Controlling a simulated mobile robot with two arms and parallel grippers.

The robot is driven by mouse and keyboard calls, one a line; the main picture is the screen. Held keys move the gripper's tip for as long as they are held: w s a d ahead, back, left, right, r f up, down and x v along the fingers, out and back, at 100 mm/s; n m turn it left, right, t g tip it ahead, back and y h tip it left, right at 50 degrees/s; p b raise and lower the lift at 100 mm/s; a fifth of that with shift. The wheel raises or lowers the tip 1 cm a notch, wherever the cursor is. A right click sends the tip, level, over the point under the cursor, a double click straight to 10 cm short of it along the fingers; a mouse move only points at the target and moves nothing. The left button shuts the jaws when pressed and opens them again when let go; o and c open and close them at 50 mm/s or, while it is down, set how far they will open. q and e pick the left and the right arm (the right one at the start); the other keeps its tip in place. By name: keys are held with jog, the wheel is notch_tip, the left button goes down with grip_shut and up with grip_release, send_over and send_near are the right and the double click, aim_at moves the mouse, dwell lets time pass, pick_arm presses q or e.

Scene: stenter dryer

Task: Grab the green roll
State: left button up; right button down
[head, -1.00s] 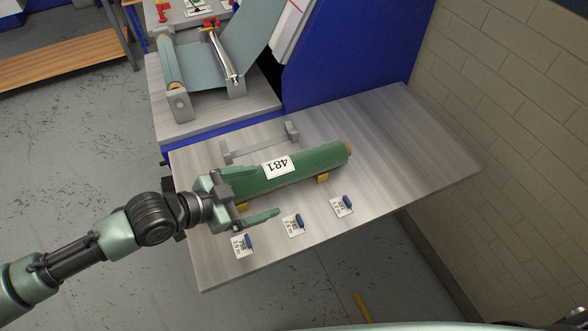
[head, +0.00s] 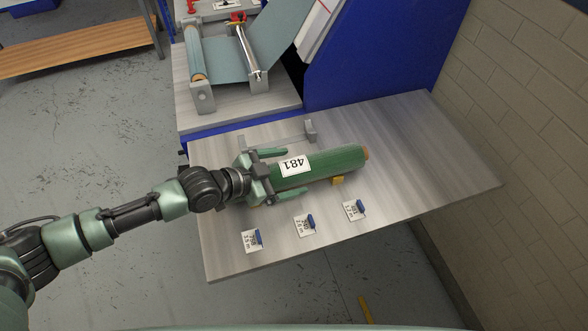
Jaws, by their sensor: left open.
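The green roll (head: 330,165) lies on its side on the wooden table (head: 425,170), with a white label (head: 295,165) reading 481 seen upside down. Its right end shows a brown core, and a yellow support (head: 337,181) shows under it. My left gripper (head: 276,174) is open at the roll's left end. One finger lies along the far side of the roll and the other is near its front side, partly hard to make out. The roll's left end is hidden by the gripper. My right gripper is not in view.
Several white tags with blue clips (head: 304,224) lie along the table's front. A grey bracket (head: 310,130) stands behind the roll. A blue machine (head: 375,60) with a fabric roller (head: 194,60) is at the back. A brick wall (head: 530,110) bounds the right; the table's right part is clear.

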pick_arm(q)
jog(key=c, duration=1.7)
jog(key=shift+r, duration=0.1)
grip_shut()
